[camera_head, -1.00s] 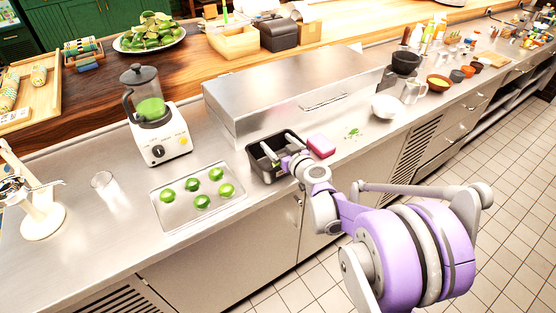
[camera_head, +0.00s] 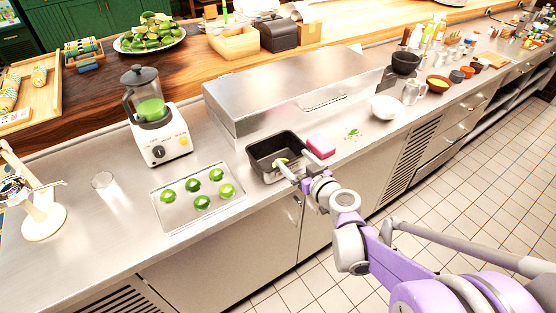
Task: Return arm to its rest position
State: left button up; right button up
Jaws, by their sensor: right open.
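My right arm, purple and grey, comes in from the lower right. Its gripper (camera_head: 293,165) is open at the right front edge of a black bin (camera_head: 261,150) on the steel counter. One finger overlaps the bin's front wall and the other is near its right side. The gripper seems empty. A small green piece lies in the bin close to the fingers. My left gripper is not in view.
A steel tray (camera_head: 171,217) with several green limes stands left of the bin. A pink sponge (camera_head: 320,146) lies just right of it. A blender (camera_head: 153,120) and a steel box (camera_head: 290,88) stand behind. The floor in front is clear.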

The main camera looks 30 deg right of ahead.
jog(key=shift+s, duration=0.1)
dwell(0.3)
jog(key=a, duration=0.2)
jog(key=s+a+g+y, duration=0.1)
jog(key=a, duration=0.2)
jog(key=s+a+n+g+y, duration=0.1)
jog(key=a, duration=0.1)
jog(key=shift+s+a+f, duration=0.2)
jog(key=shift+a+f, duration=0.15)
jog(key=shift+a, duration=0.05)
jog(key=s+a+f+g+y, duration=0.2)
jog(key=s+a+g, duration=0.1)
jog(key=s+a, duration=0.3)
jog(key=s+a+f+g+h+p, duration=0.1)
jog(key=s+f+g+h, duration=0.2)
jog(key=s, duration=1)
jog(key=shift+f+m+g+h, duration=0.4)
jog(key=shift+f+g, duration=0.35)
jog(key=shift+g, duration=0.45)
jog(key=shift+d, duration=0.1)
